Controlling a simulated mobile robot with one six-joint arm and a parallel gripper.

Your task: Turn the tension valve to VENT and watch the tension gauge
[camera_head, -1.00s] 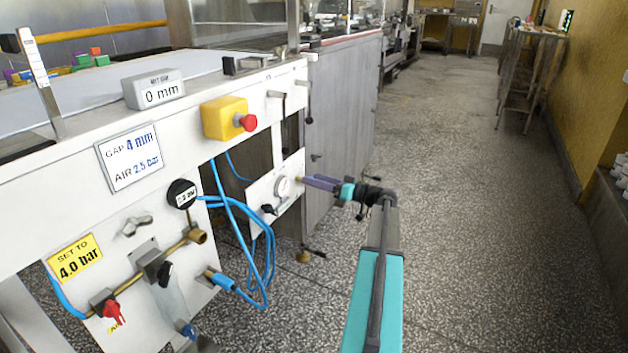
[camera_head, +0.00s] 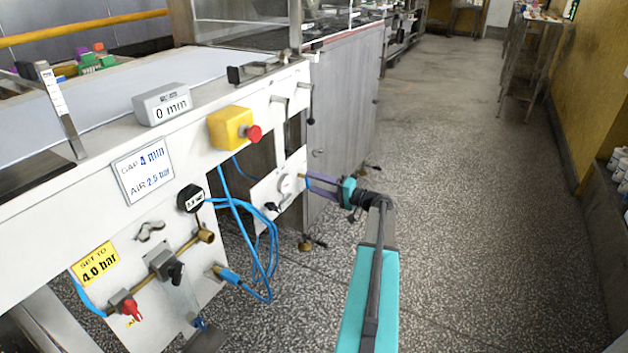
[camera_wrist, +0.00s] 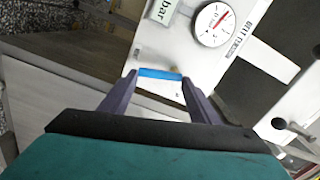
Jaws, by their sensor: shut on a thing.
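The small white panel (camera_head: 262,194) low on the machine carries the round tension gauge (camera_head: 285,184). In the wrist view the gauge (camera_wrist: 213,24) has a white face with a red mark or needle; its reading is too small to tell. My gripper (camera_head: 308,182) is at the panel, just right of the gauge. In the wrist view my gripper (camera_wrist: 159,80) has its two purple fingers shut on the ends of a blue bar-shaped handle (camera_wrist: 160,73), apparently the valve's. No VENT mark can be read.
A black knob (camera_head: 271,207) sits below the gauge. Blue hoses (camera_head: 243,225) hang left of the panel. A yellow box with a red button (camera_head: 231,128) is above. A red-handled valve (camera_head: 130,308) is at lower left. The floor at right is clear.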

